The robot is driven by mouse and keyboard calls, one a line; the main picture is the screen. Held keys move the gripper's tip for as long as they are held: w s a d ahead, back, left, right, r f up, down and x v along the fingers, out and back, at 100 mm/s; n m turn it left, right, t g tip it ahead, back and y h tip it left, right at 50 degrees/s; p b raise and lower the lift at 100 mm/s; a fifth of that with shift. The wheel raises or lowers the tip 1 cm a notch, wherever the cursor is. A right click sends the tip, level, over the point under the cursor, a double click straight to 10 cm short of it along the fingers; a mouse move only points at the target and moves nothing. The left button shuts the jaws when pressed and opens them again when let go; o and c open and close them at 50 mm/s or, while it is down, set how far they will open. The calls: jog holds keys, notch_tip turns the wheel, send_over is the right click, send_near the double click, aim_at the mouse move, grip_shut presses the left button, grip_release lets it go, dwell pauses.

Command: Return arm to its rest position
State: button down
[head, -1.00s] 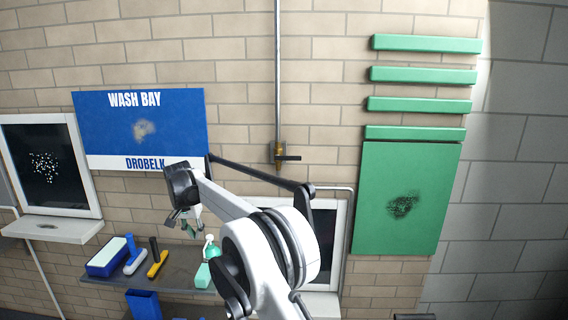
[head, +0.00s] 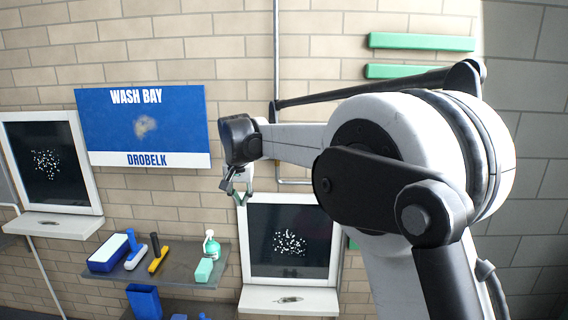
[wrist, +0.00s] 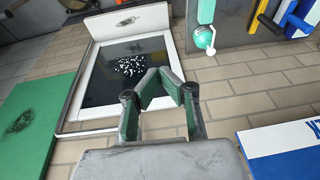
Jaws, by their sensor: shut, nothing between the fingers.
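My gripper (head: 240,198) hangs in front of the brick wall in the head view, just above the upper left corner of a white-framed window panel (head: 290,240). Its fingers are shut and hold nothing. In the wrist view my gripper (wrist: 160,76) shows green-padded fingers meeting at the tips, with the window panel (wrist: 88,60) behind them. My arm is folded across the right half of the head view and hides much of the green board there.
A blue WASH BAY sign (head: 143,125) and green slats (head: 422,41) are on the wall. Another window panel (head: 50,165) stands at left.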

jog(key=s+d+r+t+b, duration=0.1)
jog(key=s+d+r, duration=0.2)
jog(key=s+d, duration=0.75)
jog(key=s+d+r+t+b, duration=0.1)
jog(key=s+d+r, duration=0.2)
jog(key=s+d, duration=0.7)
jog(key=s+d+f, duration=0.4)
jog(key=s, duration=0.3)
jog(key=s+d+f+t+b, duration=0.1)
jog(key=s+d+f, duration=0.3)
jog(key=s, duration=0.3)
jog(key=s+d+f, duration=0.4)
jog(key=s, duration=0.3)
jog(key=shift+d+f+t, duration=0.15)
jog(key=shift+f+t, duration=0.1)
jog(key=shift+t, duration=0.15)
